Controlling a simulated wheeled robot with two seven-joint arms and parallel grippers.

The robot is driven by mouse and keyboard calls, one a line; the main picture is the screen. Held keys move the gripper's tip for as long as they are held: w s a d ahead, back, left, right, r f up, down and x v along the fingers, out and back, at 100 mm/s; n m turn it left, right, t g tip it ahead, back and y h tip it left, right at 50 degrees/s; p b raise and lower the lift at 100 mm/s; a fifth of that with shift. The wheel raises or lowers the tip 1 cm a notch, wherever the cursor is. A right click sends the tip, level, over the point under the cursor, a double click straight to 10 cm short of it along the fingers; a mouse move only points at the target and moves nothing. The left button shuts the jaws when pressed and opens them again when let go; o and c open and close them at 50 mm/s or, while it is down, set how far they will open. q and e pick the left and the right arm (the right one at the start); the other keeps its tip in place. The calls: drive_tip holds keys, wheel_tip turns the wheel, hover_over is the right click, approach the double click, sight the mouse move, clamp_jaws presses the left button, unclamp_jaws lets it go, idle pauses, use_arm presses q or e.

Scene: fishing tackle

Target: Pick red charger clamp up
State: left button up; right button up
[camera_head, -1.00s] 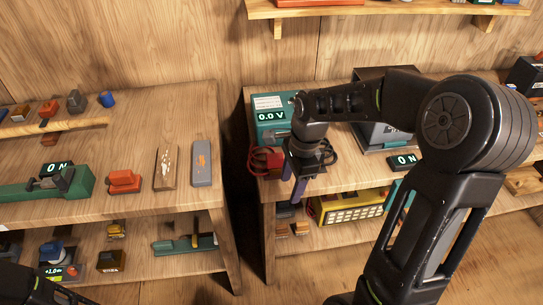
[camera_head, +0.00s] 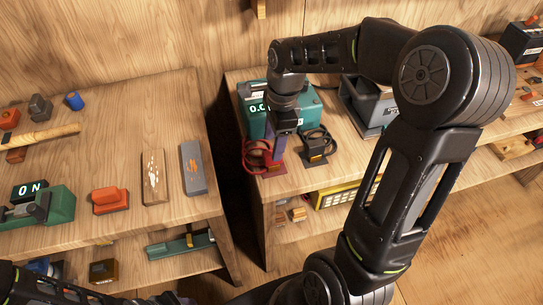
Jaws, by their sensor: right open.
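The red charger clamp (camera_head: 257,157) with its looped red cable sits on the right workbench, near its left front corner, in front of the teal charger (camera_head: 304,116) with a lit display. A black clamp (camera_head: 316,146) with a black cable lies just to its right. My right gripper (camera_head: 278,150) points down at the red clamp, its purple fingers open and right at the clamp's right side. The fingers partly hide the clamp, and I cannot tell whether they touch it. My right wrist hides part of the charger. Of my left side, only dark arm parts show at the bottom left; its fingers are out of view.
A grey machine (camera_head: 368,105) stands right of the charger. A yellow device (camera_head: 336,195) is on the shelf below. The left bench (camera_head: 100,155) holds a grey whetstone (camera_head: 194,168), a wooden block and an orange tool. A gap separates the benches.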

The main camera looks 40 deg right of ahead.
sight(271, 161)
drive_tip(key=shift+a+f, duration=0.1)
drive_tip(key=shift+f, duration=1.1)
drive_tip(key=shift+f, duration=0.1)
drive_tip(key=f, duration=0.2)
drive_tip(key=f+p, duration=0.1)
drive_tip(key=f, duration=0.2)
drive_tip(key=shift+w+a, duration=0.1)
drive_tip(key=shift+a, duration=0.1)
drive_tip(key=shift+c, duration=0.4)
clamp_jaws()
